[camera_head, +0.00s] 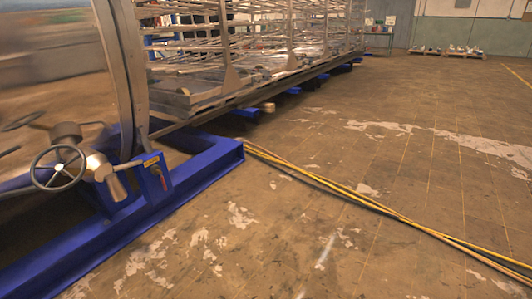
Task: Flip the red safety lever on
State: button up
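A small red lever (163,178) sits on the front of a blue box (152,188) at the left of the view. The box stands by the corner of the blue base frame and carries a yellow label (151,161) above the lever. The lever is small here, and I cannot tell its exact position. My gripper is not in view, and nothing of mine touches the lever.
A handwheel (58,168) with metal fittings is left of the box. The blue frame (205,160) borders the floor. Yellow cables (350,195) run across the floor from the frame to the lower right. A large metal rack (270,50) stands behind. The open floor (300,240) is mostly clear.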

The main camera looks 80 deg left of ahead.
aim_at(164, 183)
jog(key=u, duration=3.4)
